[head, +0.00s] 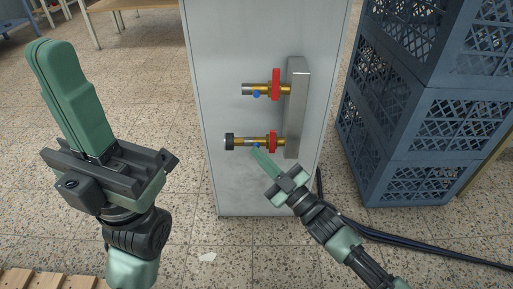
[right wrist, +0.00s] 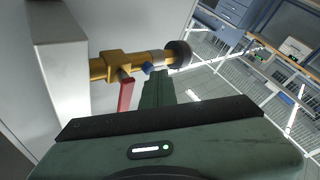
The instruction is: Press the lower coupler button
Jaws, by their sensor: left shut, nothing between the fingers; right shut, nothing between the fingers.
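The lower brass coupler (head: 262,141) sticks out to the left from a grey metal manifold on the cabinet front. It has a red handle (head: 273,141), a black end piece (head: 229,141) and a small blue button (head: 256,146). My right gripper (head: 256,153) is shut and empty, its tips just below the blue button. In the right wrist view the button (right wrist: 147,68) shows right beside the fingertips (right wrist: 157,76); I cannot tell whether they touch. My left gripper (head: 48,50) is shut and empty, raised at the left, away from the cabinet.
An upper coupler (head: 258,90) with its own red handle and blue button sits above. The manifold (head: 296,108) stands just right of both. Blue crates (head: 420,125) are stacked to the right of the cabinet (head: 225,185). Dark hoses (head: 440,250) cross the floor.

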